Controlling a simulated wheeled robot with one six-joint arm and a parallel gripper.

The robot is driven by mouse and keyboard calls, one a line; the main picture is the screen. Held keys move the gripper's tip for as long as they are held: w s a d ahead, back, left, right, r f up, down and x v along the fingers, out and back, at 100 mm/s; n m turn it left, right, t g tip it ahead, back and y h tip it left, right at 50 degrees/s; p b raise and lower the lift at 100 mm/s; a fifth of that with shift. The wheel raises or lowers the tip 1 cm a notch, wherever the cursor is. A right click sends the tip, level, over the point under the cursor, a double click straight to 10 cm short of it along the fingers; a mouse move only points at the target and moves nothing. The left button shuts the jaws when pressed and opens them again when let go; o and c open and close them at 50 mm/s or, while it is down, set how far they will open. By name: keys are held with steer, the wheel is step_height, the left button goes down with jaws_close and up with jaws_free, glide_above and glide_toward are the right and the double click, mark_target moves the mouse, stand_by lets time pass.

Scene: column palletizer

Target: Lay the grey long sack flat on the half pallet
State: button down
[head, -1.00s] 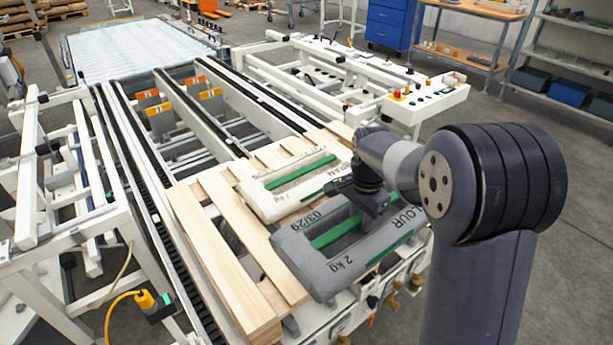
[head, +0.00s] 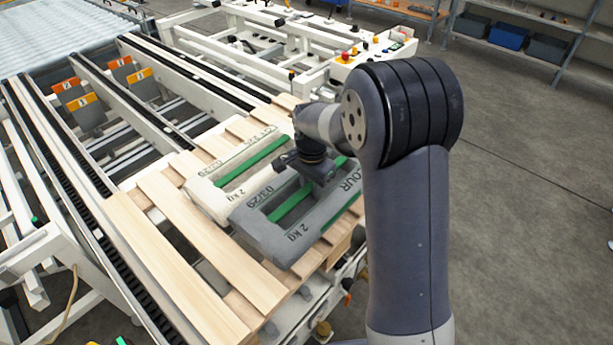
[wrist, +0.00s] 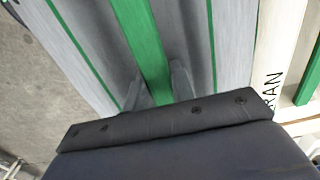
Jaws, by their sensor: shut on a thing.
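The grey long sack (head: 283,246) has a green stripe and black print reading "03/29" and "2 kg". It is over the right part of the half pallet (head: 158,230), beside a white sack (head: 208,196). My gripper (head: 318,178) is above the sack's middle and shut on it. In the wrist view my gripper (wrist: 160,95) grips the green band on the grey sack (wrist: 88,40). The fingertips are hidden in the head view. I cannot tell whether the sack's underside touches the slats.
The white sack lies flat on the slats, close beside the grey one. Bare slats lie to its left. White conveyor rails (head: 110,95) run behind the pallet, and a control box (head: 372,55) stands behind my arm. Open floor is at the right.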

mark_target(311, 195)
steer(key=shift+w+f, duration=0.1)
steer(key=shift+f, duration=2)
steer(key=shift+f, duration=0.15)
steer(key=c, duration=1.2)
jaws_free()
steer(key=shift+f, duration=0.1)
step_height(311, 195, up, 12)
steer(key=shift+r, duration=0.1)
steer(key=shift+f, duration=4.5)
